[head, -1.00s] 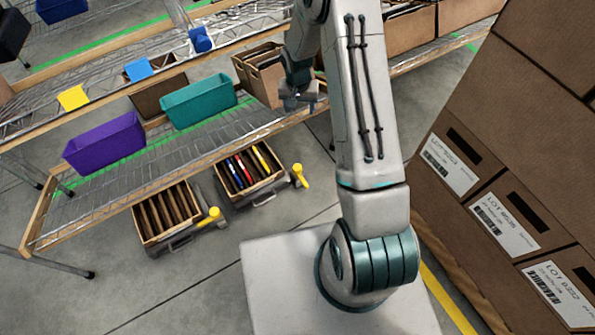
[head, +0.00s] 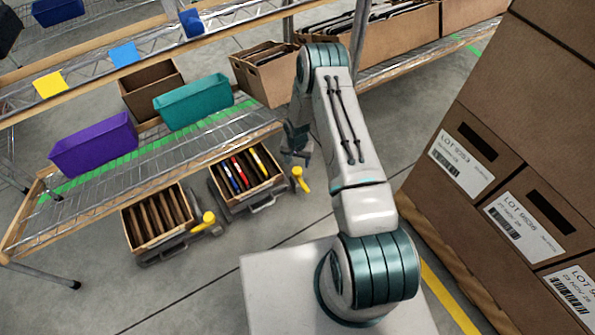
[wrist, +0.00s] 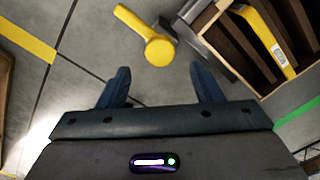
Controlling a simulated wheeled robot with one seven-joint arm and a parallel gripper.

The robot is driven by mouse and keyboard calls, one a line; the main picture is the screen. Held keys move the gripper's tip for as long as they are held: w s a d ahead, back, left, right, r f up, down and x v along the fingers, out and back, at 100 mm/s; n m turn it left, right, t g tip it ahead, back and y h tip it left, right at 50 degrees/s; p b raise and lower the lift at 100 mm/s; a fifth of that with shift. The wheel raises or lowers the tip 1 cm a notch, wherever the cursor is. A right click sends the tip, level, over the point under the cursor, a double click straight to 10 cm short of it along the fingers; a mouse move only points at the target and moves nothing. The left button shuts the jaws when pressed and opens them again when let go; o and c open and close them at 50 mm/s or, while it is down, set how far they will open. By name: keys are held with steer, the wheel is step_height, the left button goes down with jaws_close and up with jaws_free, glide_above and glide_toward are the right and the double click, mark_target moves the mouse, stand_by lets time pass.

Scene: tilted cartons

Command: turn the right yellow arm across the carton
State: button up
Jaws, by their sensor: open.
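The right yellow arm (head: 302,181) sits at the right side of the right carton (head: 218,197), pointing away from it, not across it. The wrist view shows this yellow arm (wrist: 132,22) with its round end just beyond my fingertips, beside the carton (wrist: 215,14). My gripper (wrist: 162,82) is open and empty, its two dark fingers apart on either side of the arm's round end in the picture. In the head view my gripper (head: 295,157) hangs just above the arm. Any contact cannot be told.
A left tilted carton (head: 130,220) with its own yellow arm (head: 209,218) stands beside it. A wire shelf with a teal bin (head: 195,102) and a purple bin (head: 93,145) is above and behind. Stacked boxes (head: 470,160) stand at right. Floor in front is open.

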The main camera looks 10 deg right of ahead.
mark_target(297, 170)
step_height(297, 170, down, 7)
steer(key=shift+r+b, duration=0.1)
steer(key=shift+b, duration=0.7)
jaws_close()
